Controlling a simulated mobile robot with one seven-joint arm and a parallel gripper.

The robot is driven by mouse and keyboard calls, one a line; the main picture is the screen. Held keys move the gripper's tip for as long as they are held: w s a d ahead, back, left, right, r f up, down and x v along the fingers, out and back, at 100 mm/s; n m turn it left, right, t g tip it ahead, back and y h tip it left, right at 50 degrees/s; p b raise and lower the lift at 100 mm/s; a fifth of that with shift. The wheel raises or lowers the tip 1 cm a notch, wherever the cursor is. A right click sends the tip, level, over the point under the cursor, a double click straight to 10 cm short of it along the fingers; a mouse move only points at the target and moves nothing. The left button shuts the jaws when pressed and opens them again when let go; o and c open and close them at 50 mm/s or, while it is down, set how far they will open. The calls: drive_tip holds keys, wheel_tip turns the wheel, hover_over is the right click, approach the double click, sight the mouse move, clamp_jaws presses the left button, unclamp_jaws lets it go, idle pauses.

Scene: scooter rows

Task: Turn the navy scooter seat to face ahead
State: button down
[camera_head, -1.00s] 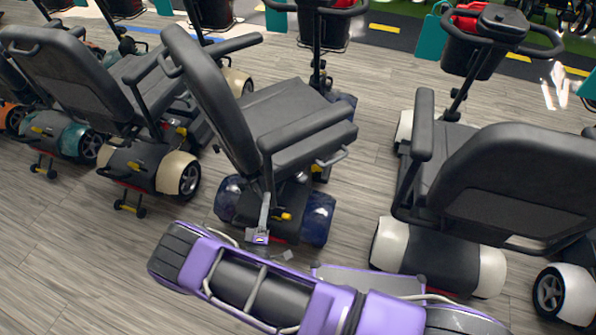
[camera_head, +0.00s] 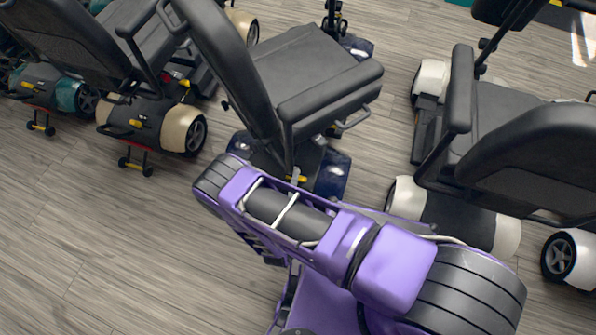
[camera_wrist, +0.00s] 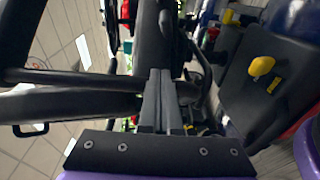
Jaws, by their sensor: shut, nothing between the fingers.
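The navy scooter stands at centre in the head view, with dark blue glossy rear covers (camera_head: 333,172) and a black seat (camera_head: 305,80). The backrest (camera_head: 232,70) is on the left and the seat front points right, at an angle to its base. My gripper is hidden behind my purple arm in the head view. In the wrist view my gripper (camera_wrist: 163,80) is shut and empty, its fingertips pointing in among dark seat parts. I cannot tell whether they touch. A yellow knob (camera_wrist: 262,66) and a navy cover (camera_wrist: 298,18) show to their right.
A cream-covered scooter (camera_head: 178,125) stands close on the left, with a teal one (camera_head: 65,95) beyond. A white-covered scooter (camera_head: 508,235) stands on the right, its backrest towards me. Wood-look floor (camera_head: 110,240) is clear at the lower left.

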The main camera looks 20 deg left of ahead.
approach(314, 136)
drive_tip(key=a, duration=0.1)
drive_tip(key=w+a, duration=0.1)
drive_tip(key=a, duration=0.1)
drive_tip(key=shift+w+r, duration=0.15)
drive_tip(key=shift+w, duration=0.1)
drive_tip(key=shift+w+d, duration=0.8)
drive_tip(key=shift+w, duration=0.15)
drive_tip(key=shift+w+d, duration=0.45)
drive_tip(key=shift+w, duration=0.05)
